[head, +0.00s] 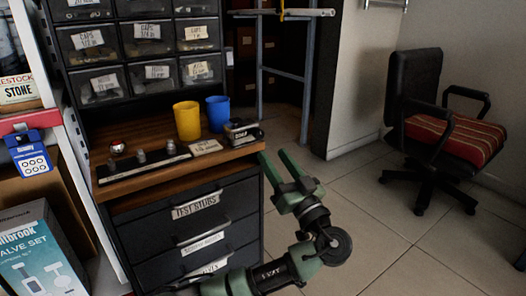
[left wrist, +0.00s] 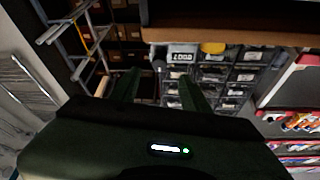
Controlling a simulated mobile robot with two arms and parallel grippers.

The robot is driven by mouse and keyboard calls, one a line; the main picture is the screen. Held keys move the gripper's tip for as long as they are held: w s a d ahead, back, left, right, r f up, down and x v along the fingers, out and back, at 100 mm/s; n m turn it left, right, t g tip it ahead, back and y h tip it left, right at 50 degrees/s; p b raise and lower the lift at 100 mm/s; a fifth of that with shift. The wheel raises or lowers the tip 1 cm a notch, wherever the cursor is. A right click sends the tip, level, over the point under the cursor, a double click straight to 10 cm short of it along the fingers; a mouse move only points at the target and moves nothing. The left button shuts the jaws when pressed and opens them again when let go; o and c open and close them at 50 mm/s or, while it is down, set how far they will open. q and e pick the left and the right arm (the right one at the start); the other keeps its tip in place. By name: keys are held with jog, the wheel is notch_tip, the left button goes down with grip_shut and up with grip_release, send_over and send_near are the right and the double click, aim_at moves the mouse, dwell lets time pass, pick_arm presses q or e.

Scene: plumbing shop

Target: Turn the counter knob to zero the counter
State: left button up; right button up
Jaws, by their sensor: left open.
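The counter (head: 243,132) is a small dark box with a pale face at the right front corner of the wooden worktop. In the left wrist view the counter (left wrist: 181,56) shows a white digit display, too small to read surely. A small round grey part, apparently its knob (left wrist: 158,66), sits at its side, seen between my fingers. My left gripper (head: 275,155) is green, open and empty, just right of the worktop's corner, its fingers pointing toward the counter's side. The fingers also show in the left wrist view (left wrist: 158,88), apart from the knob. My right gripper is not in view.
A yellow cup (head: 187,121) and a blue cup (head: 218,113) stand behind the counter. A paper label (head: 206,147) and a dark strip with metal fittings (head: 143,164) lie to its left. Labelled bins rise behind. A chair (head: 435,130) stands right, with open floor between.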

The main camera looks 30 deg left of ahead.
aim_at(260, 136)
pick_arm(q)
jog(key=b+x, duration=0.1)
jog(key=x, duration=0.6)
grip_shut()
